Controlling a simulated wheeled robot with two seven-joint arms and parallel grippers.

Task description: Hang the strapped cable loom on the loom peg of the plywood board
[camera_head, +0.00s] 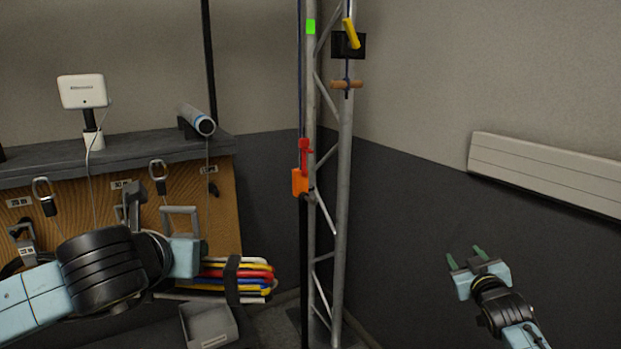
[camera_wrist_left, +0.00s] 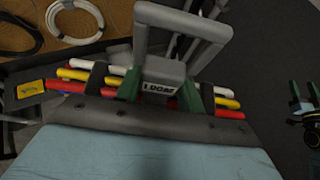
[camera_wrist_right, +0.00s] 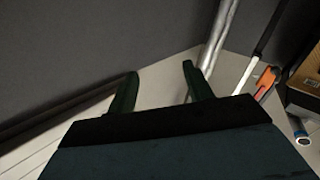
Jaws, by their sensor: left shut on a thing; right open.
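The strapped cable loom (camera_head: 257,281) is a bundle of red, yellow, white and blue cables with a dark strap. It hangs level in front of the plywood board (camera_head: 222,215). My left gripper (camera_wrist_left: 162,90) is shut on a grey block with a label, at the middle of the loom; a grey square frame (camera_head: 180,209) rises above it. Grey brackets (camera_head: 133,192) show on the board; I cannot tell which is the loom peg, as the labels are too small to read. The loom is apart from them. My right gripper (camera_head: 466,257) is open and empty at the right.
A truss (camera_head: 345,180) stands right of the board, with an orange clip (camera_head: 299,182) and a wooden handle (camera_head: 346,84). A grey tray (camera_head: 208,325) lies below the loom. Coiled cables (camera_wrist_left: 75,20) show near the board. A shelf (camera_head: 150,145) runs above the board.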

